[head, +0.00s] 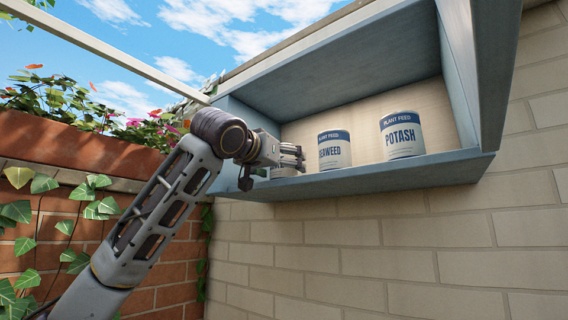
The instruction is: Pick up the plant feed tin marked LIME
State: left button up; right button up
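A white tin (284,172) stands at the left end of the blue shelf cabinet (380,178). My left gripper (291,157) hides most of it, and its name cannot be read. The gripper is right at this tin, with its fingers in front of or around its upper part. I cannot tell whether they are open or closed on it. A white and blue PLANT FEED tin whose name ends in "WEED" (334,152) stands in the middle. A POTASH tin (402,138) stands to the right. My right gripper is not in view.
The cabinet hangs on a pale brick wall (350,255), with side walls and a top close around the shelf. A brick planter (70,150) with flowers and ivy stands at the left. There are bare gaps between the tins.

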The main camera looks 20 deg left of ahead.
pick_arm(q)
jog(key=shift+w+d, duration=0.15)
jog(key=shift+w, duration=0.6)
jog(key=c, duration=1.4)
jog(key=shift+r, duration=0.15)
jog(key=shift+r, duration=4.9)
